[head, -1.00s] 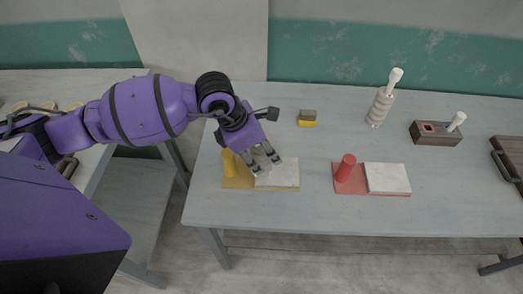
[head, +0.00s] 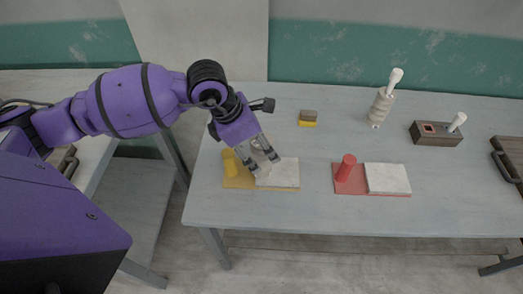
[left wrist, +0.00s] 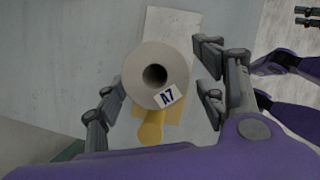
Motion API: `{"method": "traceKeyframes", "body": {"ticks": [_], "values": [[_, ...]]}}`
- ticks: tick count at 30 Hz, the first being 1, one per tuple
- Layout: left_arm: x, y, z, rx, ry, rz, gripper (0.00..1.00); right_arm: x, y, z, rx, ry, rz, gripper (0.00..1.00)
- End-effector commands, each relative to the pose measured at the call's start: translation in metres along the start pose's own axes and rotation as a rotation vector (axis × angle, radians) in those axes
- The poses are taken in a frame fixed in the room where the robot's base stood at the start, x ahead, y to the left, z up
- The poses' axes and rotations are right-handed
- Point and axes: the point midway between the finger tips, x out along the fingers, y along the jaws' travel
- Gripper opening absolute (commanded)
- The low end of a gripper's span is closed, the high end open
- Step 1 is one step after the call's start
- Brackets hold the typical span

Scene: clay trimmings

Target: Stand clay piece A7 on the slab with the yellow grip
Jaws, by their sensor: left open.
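Clay piece A7 (left wrist: 155,76) is a pale hollow cylinder with an "A7" label, seen end-on in the left wrist view. It lies between the fingers of my left gripper (left wrist: 160,92), which is open around it. I cannot tell whether a finger touches it or whether its base rests on the slab. In the head view my left gripper (head: 262,165) is over the left part of the white slab (head: 285,174) and mostly hides the piece. The slab lies on a yellow board with an upright yellow grip (head: 229,163).
A red board with a red grip (head: 346,168) and a white slab (head: 388,178) lies to the right. Behind are a yellow-and-grey block (head: 307,118), a ringed grey tool (head: 380,105) and a dark box (head: 436,134). The table's front middle is clear.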

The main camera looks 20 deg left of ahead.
Motion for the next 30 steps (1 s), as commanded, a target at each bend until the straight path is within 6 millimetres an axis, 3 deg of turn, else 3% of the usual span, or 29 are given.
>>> {"method": "traceKeyframes", "body": {"ticks": [6, 12, 18, 30], "values": [[-0.05, 0.002, 0.0, 0.001, 0.0, 0.005, 0.64, 0.0, 0.001, 0.0, -0.004, -0.001, -0.001, 0.65], [-0.08, 0.001, 0.0, 0.001, -0.001, 0.002, 0.64, 0.0, 0.0, 0.0, -0.004, -0.001, -0.002, 0.65], [-0.09, 0.0, 0.0, 0.0, 0.0, 0.0, 0.64, 0.0, -0.001, 0.0, -0.004, -0.001, -0.003, 0.65], [-0.09, 0.0, 0.0, 0.0, 0.0, 0.0, 0.64, 0.0, -0.004, -0.001, 0.007, 0.0, -0.003, 0.65]]}}
